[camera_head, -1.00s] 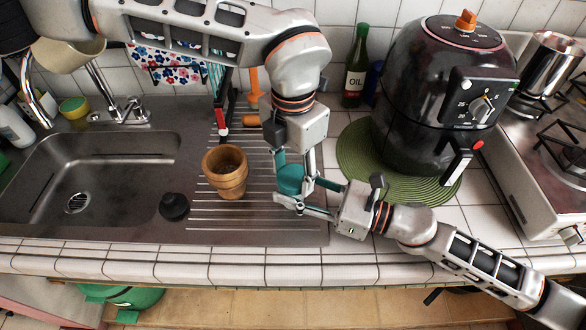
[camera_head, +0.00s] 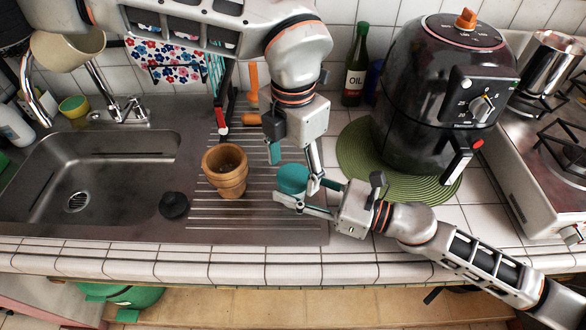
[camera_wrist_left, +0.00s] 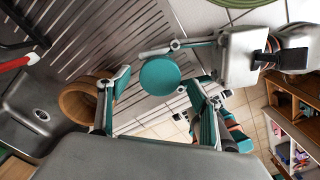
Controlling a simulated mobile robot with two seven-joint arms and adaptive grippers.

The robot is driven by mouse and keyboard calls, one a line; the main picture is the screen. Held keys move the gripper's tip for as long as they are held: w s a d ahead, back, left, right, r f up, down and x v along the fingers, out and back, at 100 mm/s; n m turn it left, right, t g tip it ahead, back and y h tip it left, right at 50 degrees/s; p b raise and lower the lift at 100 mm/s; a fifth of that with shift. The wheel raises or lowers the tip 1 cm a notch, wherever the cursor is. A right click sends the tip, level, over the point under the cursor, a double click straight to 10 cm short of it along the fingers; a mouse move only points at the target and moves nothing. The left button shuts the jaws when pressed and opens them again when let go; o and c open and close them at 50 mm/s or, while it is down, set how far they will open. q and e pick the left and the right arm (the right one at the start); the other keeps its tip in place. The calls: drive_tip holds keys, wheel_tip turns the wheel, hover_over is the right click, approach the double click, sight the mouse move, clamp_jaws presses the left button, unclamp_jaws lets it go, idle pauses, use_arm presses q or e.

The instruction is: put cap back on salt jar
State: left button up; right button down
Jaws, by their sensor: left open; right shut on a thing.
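A teal round thing with a flat top (camera_head: 292,176), apparently the salt jar, is upright over the ribbed drainboard. From above it shows as a plain teal disc (camera_wrist_left: 160,76) in the left wrist view. I cannot tell its cap from its body. My right gripper (camera_head: 297,191), coming from the right, is shut around its side; a finger hides its lower part. My left gripper (camera_head: 296,161) is open just above it, one finger on either side. In the left wrist view the disc lies between the open left fingers (camera_wrist_left: 160,85), apparently untouched.
A brown open pot (camera_head: 226,171) stands close left, with a black stopper (camera_head: 174,205) farther left by the sink (camera_head: 100,160). A black air fryer (camera_head: 440,95) on a green mat (camera_head: 358,165) stands right, near an oil bottle (camera_head: 357,70).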

use_arm(q)
wheel_tip(320, 180, up, 11)
idle(0.3)
use_arm(e)
drive_tip(key=c, duration=1.2)
unclamp_jaws()
drive_tip(key=shift+c, duration=0.2)
drive_tip(key=v, duration=1.2)
drive_tip(key=shift+s, duration=0.1)
use_arm(q)
drive_tip(key=shift+f, duration=0.1)
